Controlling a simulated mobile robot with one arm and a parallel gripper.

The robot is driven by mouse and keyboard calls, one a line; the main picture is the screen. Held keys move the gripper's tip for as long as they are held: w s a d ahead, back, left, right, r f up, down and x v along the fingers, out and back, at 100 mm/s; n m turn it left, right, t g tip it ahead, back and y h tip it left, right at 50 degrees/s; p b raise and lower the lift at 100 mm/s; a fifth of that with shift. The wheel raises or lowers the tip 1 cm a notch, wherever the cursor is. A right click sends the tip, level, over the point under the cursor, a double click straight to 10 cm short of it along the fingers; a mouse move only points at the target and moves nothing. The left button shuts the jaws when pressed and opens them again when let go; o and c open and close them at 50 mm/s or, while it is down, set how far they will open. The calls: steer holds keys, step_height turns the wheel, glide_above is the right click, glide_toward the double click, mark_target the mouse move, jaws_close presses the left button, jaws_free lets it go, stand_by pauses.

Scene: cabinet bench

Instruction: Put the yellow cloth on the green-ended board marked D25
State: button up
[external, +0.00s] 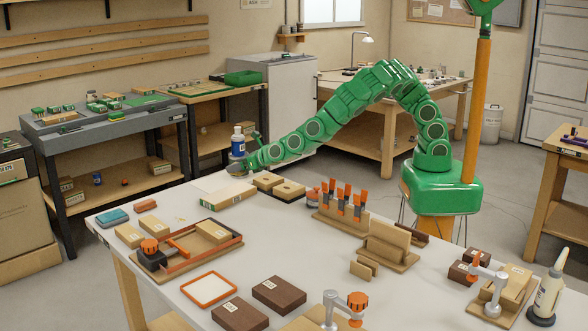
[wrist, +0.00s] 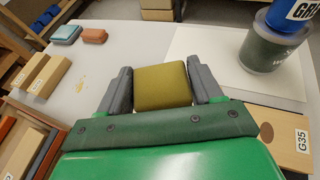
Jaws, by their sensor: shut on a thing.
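My gripper (external: 238,168) is over the far edge of the white bench. In the wrist view its two grey fingers (wrist: 161,85) are closed on the sides of the yellow cloth (wrist: 161,86), a folded olive-yellow pad. The cloth is hard to make out in the external view. A light wooden board with a green side (external: 230,199) lies on the bench just below my gripper in the picture; its marking is too small to read. In the wrist view, a wooden board marked G35 (wrist: 287,142) lies at the lower right, partly hidden by my gripper. I cannot read D25 anywhere.
A blue container (wrist: 285,18) and a dark grey-green pot (wrist: 268,48) stand close to the right of my gripper. A teal sponge (external: 113,217), a terracotta block (external: 146,205) and a clamp frame (external: 190,249) lie on the left. Yellow crumbs (wrist: 80,82) lie on clear bench.

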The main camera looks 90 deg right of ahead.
glide_above(229, 192)
steer(key=shift+f, duration=3.9)
steer(key=o, duration=1)
steer(key=shift+f, duration=0.1)
steer(key=shift+o, duration=0.2)
steer(key=shift+s+a+r, duration=0.3)
steer(key=shift+s+r, duration=0.1)
steer(key=v, duration=1.1)
steer(key=shift+f, duration=0.15)
